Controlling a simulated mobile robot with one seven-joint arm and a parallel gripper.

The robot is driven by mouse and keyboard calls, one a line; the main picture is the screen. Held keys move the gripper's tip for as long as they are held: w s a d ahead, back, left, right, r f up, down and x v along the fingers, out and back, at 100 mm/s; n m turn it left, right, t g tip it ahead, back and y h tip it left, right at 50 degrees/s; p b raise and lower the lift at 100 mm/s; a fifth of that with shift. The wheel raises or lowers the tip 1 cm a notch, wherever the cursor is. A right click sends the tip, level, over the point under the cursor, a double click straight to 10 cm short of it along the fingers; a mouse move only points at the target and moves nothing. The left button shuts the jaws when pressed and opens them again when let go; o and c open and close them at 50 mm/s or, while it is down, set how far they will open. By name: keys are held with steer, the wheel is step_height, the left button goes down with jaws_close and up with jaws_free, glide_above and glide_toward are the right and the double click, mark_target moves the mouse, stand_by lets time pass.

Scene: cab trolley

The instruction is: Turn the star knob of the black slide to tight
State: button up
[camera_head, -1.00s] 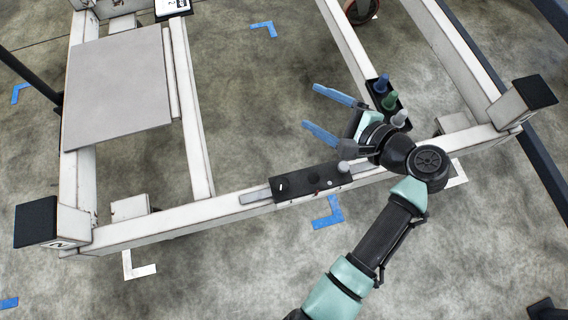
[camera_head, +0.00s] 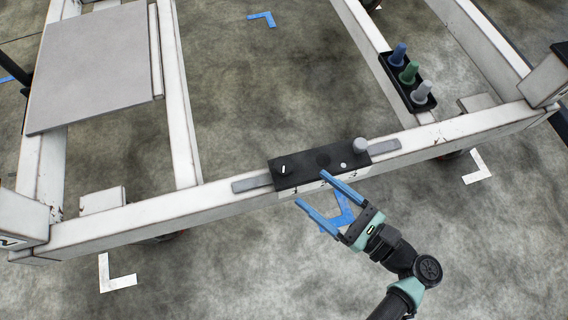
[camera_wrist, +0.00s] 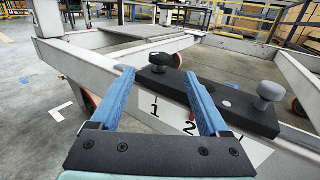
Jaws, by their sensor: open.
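The black slide (camera_head: 302,178) sits on the white front beam of the frame. A dark knob also shows between the fingertips in the wrist view (camera_wrist: 160,61). A grey knob (camera_head: 360,146) stands at the slide's right end. My gripper (camera_head: 311,188) is open and empty at the slide's front side, its blue fingers pointing toward it.
A black holder (camera_head: 424,107) with blue, green and grey pegs stands on the frame behind right. A grey plate (camera_head: 95,65) lies on the left. The floor in front is clear.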

mark_target(292, 172)
steer(key=b+x, duration=0.2)
steer(key=x, duration=0.6)
steer(key=shift+f, duration=0.15)
steer(key=shift+w+a+b, duration=0.35)
steer(key=shift+w+a, duration=0.1)
steer(key=shift+a, duration=0.1)
jaws_close()
